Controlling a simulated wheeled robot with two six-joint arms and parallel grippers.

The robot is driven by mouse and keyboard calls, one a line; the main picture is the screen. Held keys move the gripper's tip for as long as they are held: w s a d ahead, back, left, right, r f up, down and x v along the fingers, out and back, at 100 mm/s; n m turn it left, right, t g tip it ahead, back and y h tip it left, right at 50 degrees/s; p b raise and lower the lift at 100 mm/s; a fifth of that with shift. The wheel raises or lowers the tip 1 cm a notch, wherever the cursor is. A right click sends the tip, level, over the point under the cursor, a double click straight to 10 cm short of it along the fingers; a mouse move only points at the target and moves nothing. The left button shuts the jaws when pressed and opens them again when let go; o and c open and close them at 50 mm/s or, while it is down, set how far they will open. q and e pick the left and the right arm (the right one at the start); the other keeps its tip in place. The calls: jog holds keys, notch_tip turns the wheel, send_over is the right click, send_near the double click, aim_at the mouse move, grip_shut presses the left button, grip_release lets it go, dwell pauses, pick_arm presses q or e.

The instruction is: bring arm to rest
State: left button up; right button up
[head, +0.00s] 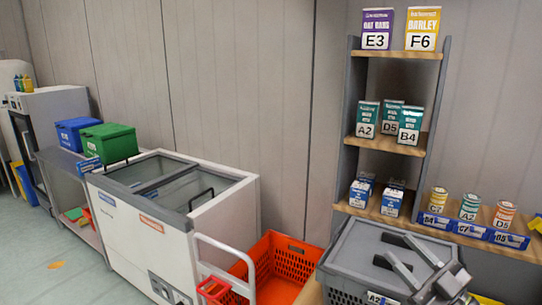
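My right gripper (383,249) is at the lower right, over the grey lidded crate (350,242). Its two grey fingers point left and stand apart with nothing between them. I cannot tell whether it touches the lid. My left gripper is not in view.
An orange tote (262,257) stands left of the grey crate, beside a white chest freezer (140,235). A shelf rack (390,143) with labelled boxes rises behind, and a low shelf with cans (470,207) is at right. Green (108,142) and blue bins (75,133) stand at left.

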jog(key=s+d+f+m+g+h, duration=0.2)
jog(key=s+d+f+m+h, duration=0.4)
jog(key=f+h, duration=0.35)
jog(key=s+d+f+m+g+h, duration=0.2)
jog(key=s+d+f+m+h, duration=0.25)
jog(key=f+m+h, duration=0.45)
jog(key=s+a+f+n+g+y, duration=0.1)
jog(key=s+a+f+g, duration=0.2)
jog(key=s+f+g, duration=0.5)
jog(key=s+a+f+n+g+y, duration=0.1)
jog(key=s+a+f+g+y, duration=0.2)
jog(key=s, duration=0.8)
notch_tip(320, 180, down, 26)
jog(key=d, duration=0.2)
jog(key=s+a+f+g, duration=0.1)
jog(key=s+f+g, duration=0.1)
jog(key=s+f, duration=1.2)
jog(key=shift+s+a+f, duration=0.35)
jog(key=shift+f, duration=0.45)
